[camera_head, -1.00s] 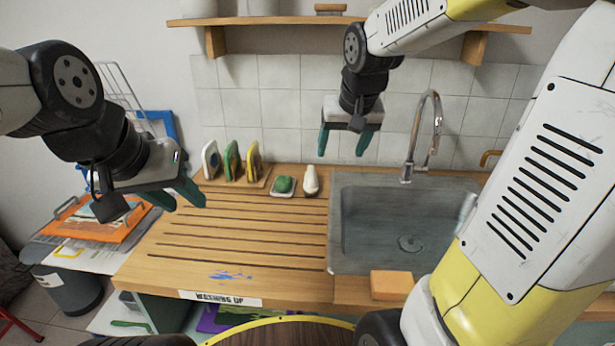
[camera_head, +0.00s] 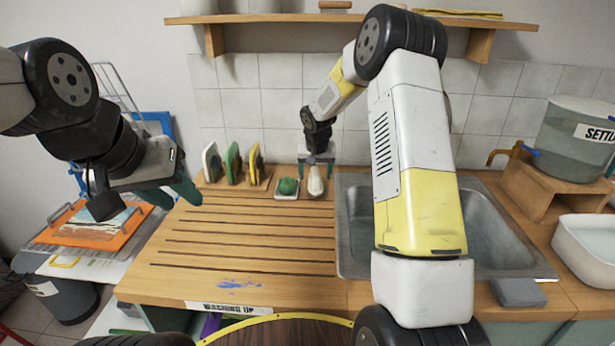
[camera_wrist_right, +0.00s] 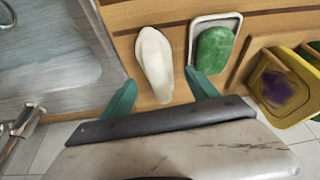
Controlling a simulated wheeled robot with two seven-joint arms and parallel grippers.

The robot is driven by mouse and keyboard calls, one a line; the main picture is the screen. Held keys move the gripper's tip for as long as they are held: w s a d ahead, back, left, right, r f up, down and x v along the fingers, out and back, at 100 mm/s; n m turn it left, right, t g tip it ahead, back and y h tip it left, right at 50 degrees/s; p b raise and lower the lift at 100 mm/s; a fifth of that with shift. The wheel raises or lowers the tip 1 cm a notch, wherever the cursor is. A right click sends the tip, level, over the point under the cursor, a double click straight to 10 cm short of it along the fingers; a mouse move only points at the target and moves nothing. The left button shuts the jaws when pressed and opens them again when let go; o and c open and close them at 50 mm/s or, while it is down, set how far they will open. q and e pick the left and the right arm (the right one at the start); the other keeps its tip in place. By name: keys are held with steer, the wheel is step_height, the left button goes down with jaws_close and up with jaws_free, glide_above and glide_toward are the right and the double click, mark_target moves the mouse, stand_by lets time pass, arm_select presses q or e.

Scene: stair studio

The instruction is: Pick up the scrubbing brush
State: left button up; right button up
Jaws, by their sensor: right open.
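A pale elongated object (camera_head: 315,183), which I take to be the scrubbing brush, lies on the wooden counter left of the sink. It also shows in the right wrist view (camera_wrist_right: 154,60), lying lengthwise away from the gripper. My right gripper (camera_head: 316,172) is open and empty just above it, at its wall-side end. In the right wrist view the teal fingertips (camera_wrist_right: 158,85) are on either side of the brush's near end, apart from it. My left gripper (camera_head: 170,192) is open and empty at the left, above the counter's left edge.
A green piece (camera_head: 288,186) in a white dish stands close left of the brush. A rack (camera_head: 236,178) with several scrubbers stands further left. The sink (camera_head: 480,222) is to the right, partly hidden by my right arm. A shelf (camera_head: 290,20) hangs above. The grooved drainboard is clear.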

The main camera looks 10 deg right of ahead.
steer(key=x, duration=0.5)
steer(key=shift+w+d+r, duration=0.1)
steer(key=shift+w+r, duration=0.05)
steer(key=shift+w, duration=0.05)
jaws_close()
steer(key=shift+r, duration=0.15)
